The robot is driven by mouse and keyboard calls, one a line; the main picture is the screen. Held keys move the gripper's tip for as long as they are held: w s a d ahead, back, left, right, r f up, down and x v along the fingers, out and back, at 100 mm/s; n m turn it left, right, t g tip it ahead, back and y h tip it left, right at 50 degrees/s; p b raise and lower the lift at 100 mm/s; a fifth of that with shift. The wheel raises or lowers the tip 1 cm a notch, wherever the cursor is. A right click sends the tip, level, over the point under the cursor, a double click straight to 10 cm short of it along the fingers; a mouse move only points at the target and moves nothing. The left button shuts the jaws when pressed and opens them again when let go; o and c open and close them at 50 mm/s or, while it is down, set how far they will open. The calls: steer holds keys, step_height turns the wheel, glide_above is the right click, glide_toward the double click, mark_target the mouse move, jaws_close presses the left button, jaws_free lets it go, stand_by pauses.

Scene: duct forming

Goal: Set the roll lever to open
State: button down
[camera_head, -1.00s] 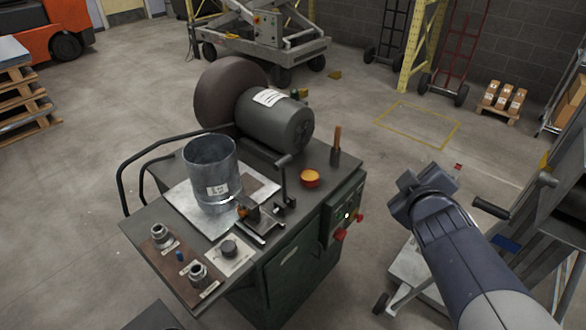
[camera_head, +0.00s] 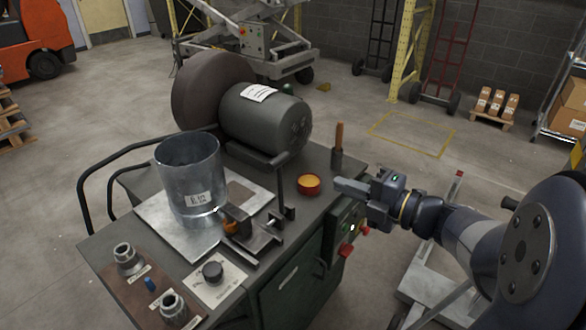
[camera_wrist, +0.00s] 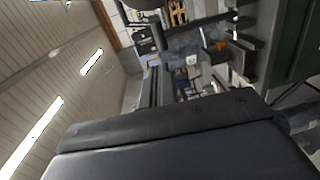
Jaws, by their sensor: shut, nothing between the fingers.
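My gripper (camera_head: 342,186) is shut and empty, pointing left beside the right edge of the green bench (camera_head: 290,275). Its tips are just right of the small orange-filled red dish (camera_head: 308,185). A dark upright lever (camera_head: 281,185) stands on the bench left of the dish, apart from my gripper. A clamp-like fixture with an orange part (camera_head: 232,227) lies in front of it. I cannot tell which part is the roll lever, or its setting. A dark body fills the lower part of the wrist view, where the lever cannot be made out.
A metal cylinder (camera_head: 188,170) stands on a plate on the bench, with a grey motor drum (camera_head: 265,118) behind. A wooden-handled tool (camera_head: 338,145) stands upright near my gripper. Red knobs (camera_head: 346,250) stick out from the bench's right side.

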mark_target(279, 157)
steer(key=x, duration=1.3)
steer(key=shift+w+a, duration=0.1)
steer(key=shift+r, duration=0.1)
steer(key=shift+w+a+r+p, duration=0.3)
steer(key=shift+a+p, duration=0.1)
steer(key=shift+p, duration=0.65)
steer(key=p, duration=0.1)
steer(key=a+g+h+p, duration=0.1)
steer(key=shift+w+r+p, duration=0.25)
steer(key=shift+w+p, duration=0.05)
steer(key=shift+w, duration=0.1)
steer(key=a+p, duration=0.1)
steer(key=p, duration=0.1)
steer(key=w+a+g+h+p, duration=0.1)
steer(key=p, duration=0.1)
steer(key=shift+w+r+h+p, duration=0.1)
steer(key=shift+w+h+p, duration=0.1)
steer(key=shift+h+p, duration=0.1)
steer(key=shift+g+h, duration=0.4)
steer(key=shift+h, duration=0.1)
steer(key=shift+p+x, duration=1.95)
steer(key=shift+x, duration=0.2)
steer(key=shift+w+a+r, duration=0.1)
steer(key=shift+r, duration=0.05)
